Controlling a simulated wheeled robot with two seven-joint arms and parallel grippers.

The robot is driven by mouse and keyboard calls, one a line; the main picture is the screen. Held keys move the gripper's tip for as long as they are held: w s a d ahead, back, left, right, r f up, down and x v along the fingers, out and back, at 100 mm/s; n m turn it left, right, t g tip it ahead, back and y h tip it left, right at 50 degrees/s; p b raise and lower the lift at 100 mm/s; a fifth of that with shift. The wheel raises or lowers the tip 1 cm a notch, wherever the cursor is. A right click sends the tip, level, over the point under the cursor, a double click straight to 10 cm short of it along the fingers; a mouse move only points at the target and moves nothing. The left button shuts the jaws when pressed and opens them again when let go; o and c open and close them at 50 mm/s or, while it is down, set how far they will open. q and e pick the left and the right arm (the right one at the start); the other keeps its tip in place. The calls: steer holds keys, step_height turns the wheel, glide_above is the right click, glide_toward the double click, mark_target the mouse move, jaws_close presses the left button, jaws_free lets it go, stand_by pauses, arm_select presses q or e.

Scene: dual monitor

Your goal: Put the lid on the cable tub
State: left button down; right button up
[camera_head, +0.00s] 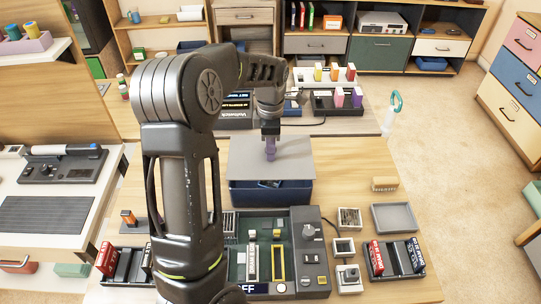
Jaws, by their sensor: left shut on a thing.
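My left gripper (270,140) is pointing down and is shut on the purple knob (270,150) of a flat grey lid (298,157). The lid lies over the top of a dark blue cable tub (290,192) near the middle of the wooden table. My right gripper is not in view.
In front of the tub stands a control panel (310,235) with switches. To the right lie a grey tray (394,217), a brush (384,184) and small boxes. Behind are black organizers (336,102) and a small display (237,108). The table right of the tub is partly clear.

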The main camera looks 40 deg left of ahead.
arm_select(q)
steer(key=shift+f, duration=1.8)
steer(key=shift+f, duration=0.2)
steer(key=c, duration=1.1)
jaws_free()
steer(key=shift+r, duration=0.1)
step_height(320, 180, up, 12)
steer(key=shift+r, duration=0.15)
